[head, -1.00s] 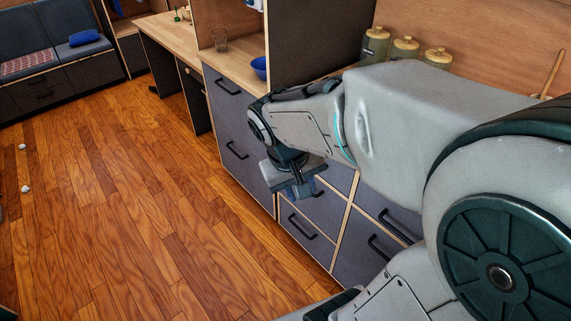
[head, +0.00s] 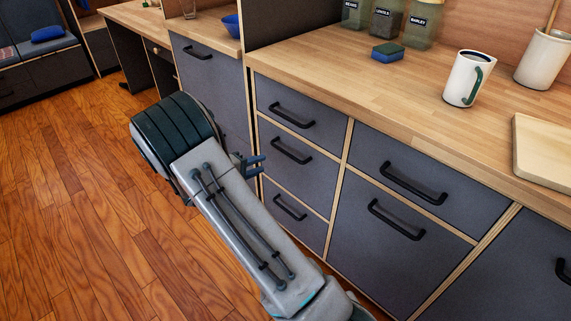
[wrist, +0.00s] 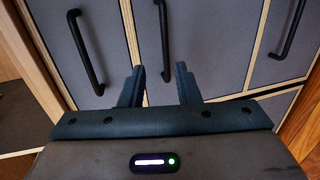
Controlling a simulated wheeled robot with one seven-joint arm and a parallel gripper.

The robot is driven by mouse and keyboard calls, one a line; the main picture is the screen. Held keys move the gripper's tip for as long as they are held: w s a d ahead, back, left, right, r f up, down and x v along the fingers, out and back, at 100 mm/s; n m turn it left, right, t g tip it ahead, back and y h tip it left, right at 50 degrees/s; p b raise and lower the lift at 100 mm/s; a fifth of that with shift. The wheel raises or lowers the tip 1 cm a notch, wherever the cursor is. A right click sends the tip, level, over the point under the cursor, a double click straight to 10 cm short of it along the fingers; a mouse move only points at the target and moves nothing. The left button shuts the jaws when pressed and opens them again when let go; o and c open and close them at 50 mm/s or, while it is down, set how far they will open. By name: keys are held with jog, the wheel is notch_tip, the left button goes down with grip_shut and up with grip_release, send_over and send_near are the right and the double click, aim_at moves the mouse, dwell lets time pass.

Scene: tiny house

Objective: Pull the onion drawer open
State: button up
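Grey drawers with black bar handles fill the cabinet front, and no label marks the onion drawer. The left column holds a top drawer (head: 330,131), a middle drawer (head: 275,157) and a bottom drawer (head: 272,195), all closed. My gripper (head: 254,165) is in front of this column's left edge, partly hidden by my arm. In the wrist view my gripper (wrist: 161,76) is open and empty, fingers pointing at the drawer fronts. One drawer handle (wrist: 163,35) lines up with the gap between the fingers; whether they reach around it I cannot tell.
The wooden counter (head: 350,85) carries a white mug (head: 462,78), a sponge (head: 387,53), jars (head: 388,20), a utensil crock (head: 543,60) and a board (head: 545,150). The wooden floor (head: 80,210) at left is clear.

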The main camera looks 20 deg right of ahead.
aim_at(286, 152)
jog(key=shift+t, duration=0.3)
jog(key=x, duration=0.4)
jog(key=b+x, duration=0.1)
jog(key=x, duration=0.4)
jog(key=f+x, duration=0.1)
jog(key=x, duration=0.4)
jog(key=shift+w+a+b, duration=0.25)
jog(key=shift+w+b, duration=0.15)
jog(key=shift+c, duration=0.2)
grip_shut()
